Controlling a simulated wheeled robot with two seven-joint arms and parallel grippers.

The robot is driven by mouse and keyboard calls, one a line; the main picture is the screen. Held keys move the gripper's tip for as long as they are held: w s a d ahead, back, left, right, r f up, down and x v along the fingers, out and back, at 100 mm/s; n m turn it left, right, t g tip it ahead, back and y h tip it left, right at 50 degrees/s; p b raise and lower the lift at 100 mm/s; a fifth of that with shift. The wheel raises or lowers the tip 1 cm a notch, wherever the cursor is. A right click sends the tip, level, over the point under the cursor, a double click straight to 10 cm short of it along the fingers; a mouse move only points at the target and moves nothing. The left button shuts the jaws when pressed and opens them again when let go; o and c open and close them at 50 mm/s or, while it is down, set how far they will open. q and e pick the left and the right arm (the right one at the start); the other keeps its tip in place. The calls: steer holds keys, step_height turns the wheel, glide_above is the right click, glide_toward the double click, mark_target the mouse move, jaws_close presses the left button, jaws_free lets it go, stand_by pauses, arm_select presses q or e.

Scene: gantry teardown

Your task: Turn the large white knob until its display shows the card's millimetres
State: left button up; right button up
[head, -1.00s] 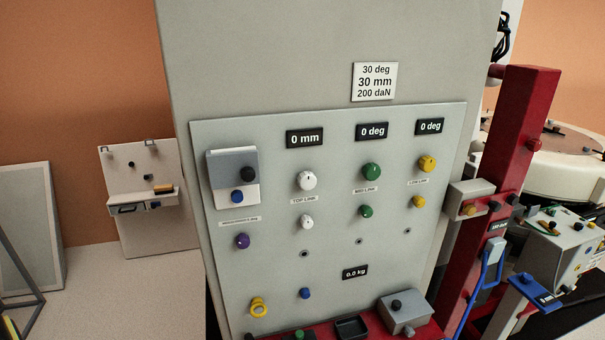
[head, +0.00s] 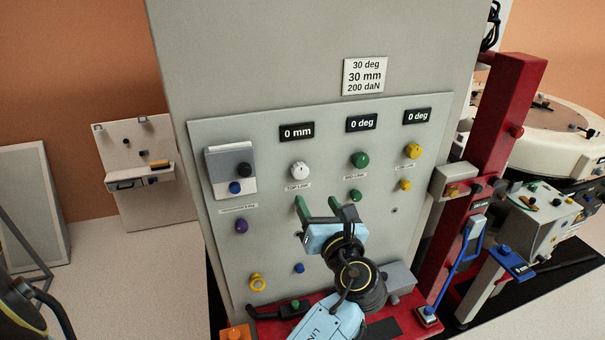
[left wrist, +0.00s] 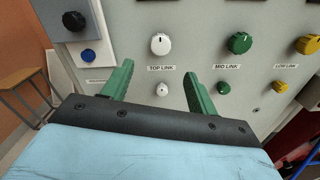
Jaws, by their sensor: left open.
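The large white knob (head: 300,170) sits on the grey panel above the "TOP LINK" label, and also shows in the left wrist view (left wrist: 160,43). Its display (head: 297,131) above it reads "0 mm". The white card (head: 365,76) reads "30 deg, 30 mm, 200 daN". My left gripper (head: 316,203) is open and empty, its green fingers pointing at the panel just below the large white knob. In the left wrist view the small white knob (left wrist: 161,89) shows between the fingers. My right gripper is not in view.
Green knobs (head: 360,160) and yellow knobs (head: 412,152) stand to the right, with displays reading "0 deg". A grey block with black and blue knobs (head: 230,170) is at left. A red post (head: 490,140) rises at the right; a red ledge runs below.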

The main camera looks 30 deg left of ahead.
mark_target(301, 174)
arm_select(q)
steer(key=p+x, duration=0.1)
steer(key=x, duration=1)
steer(key=shift+w+a, duration=0.15)
steer(key=shift+w, duration=0.1)
steer(key=shift+c, duration=0.3)
steer(key=c, duration=0.9)
